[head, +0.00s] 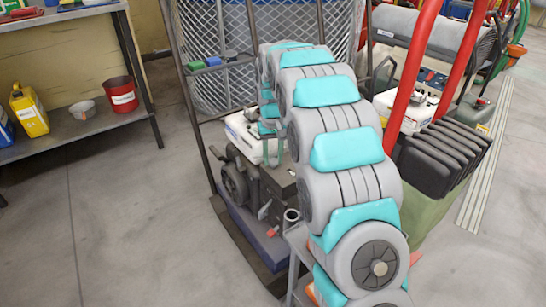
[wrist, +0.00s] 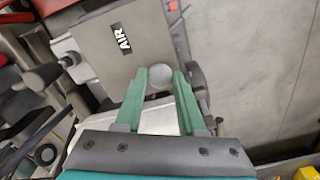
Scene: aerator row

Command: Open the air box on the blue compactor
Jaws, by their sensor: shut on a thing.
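In the wrist view a grey-brown panel marked AIR, the air box (wrist: 112,50), fills the upper middle. A pale round knob (wrist: 159,77) sits at its lower edge. My gripper (wrist: 160,72) has its two green fingers on either side of this knob and is shut on it. In the head view the compactor (head: 243,215) with a blue base stands left of my arm, with a white housing (head: 238,128) on top. My gripper (head: 270,143) shows there as small green pieces, partly hidden by my arm. I cannot tell whether the air box lid has lifted.
A mesh cage (head: 210,85) stands behind the compactor. A second machine with red handles (head: 411,75) stands close on the right. A shelf (head: 75,130) with a yellow can (head: 29,112) and a red bucket (head: 120,95) is at left. The floor at front left is clear.

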